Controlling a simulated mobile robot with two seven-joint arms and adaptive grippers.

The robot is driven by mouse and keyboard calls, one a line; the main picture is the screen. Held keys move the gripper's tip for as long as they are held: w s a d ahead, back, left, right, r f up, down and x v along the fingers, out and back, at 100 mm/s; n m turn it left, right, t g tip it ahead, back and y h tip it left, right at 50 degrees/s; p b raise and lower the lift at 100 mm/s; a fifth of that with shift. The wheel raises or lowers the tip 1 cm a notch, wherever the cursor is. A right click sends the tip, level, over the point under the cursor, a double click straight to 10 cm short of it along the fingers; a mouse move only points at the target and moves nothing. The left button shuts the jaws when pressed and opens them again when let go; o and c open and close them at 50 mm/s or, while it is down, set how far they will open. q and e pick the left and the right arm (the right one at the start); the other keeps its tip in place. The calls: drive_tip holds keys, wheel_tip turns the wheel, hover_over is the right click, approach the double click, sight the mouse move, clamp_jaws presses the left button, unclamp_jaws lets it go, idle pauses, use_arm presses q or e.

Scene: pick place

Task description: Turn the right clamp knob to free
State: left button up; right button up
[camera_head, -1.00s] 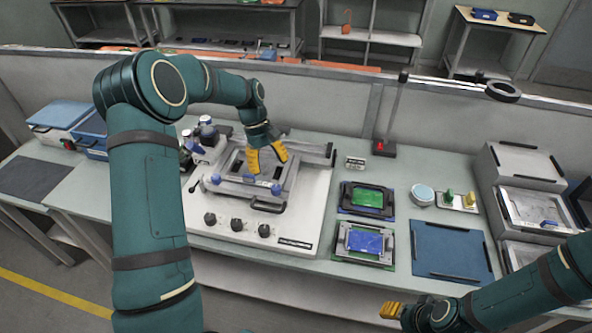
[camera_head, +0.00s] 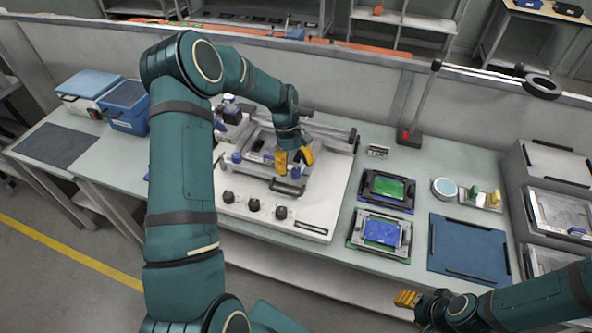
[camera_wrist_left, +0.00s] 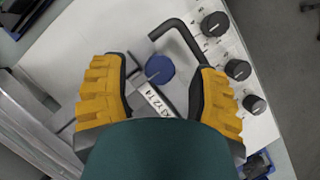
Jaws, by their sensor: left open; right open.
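The right clamp knob (camera_wrist_left: 160,69) is a round blue knob, seen between my left fingers in the left wrist view. In the head view the same knob (camera_head: 295,172) is small and partly covered by the fingers. My left gripper (camera_head: 294,158) is open, pointing down at the front right of the clamp frame. Its yellow-padded fingers are on either side of the knob in the wrist view, with visible gaps; the height above it is unclear. Another blue knob (camera_head: 237,157) is on the frame's left. My right gripper (camera_head: 406,299) is open and away from the bench fixture, at lower right.
A black bar handle (camera_wrist_left: 177,35) and black dials (camera_wrist_left: 238,69) lie close to my left fingers. A green board (camera_head: 388,188), a blue board (camera_head: 382,231) and a blue mat (camera_head: 468,247) lie to the right. Blue boxes (camera_head: 127,105) stand at the left.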

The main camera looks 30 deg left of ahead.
use_arm(q)
drive_tip(key=shift+x, duration=0.85)
clamp_jaws()
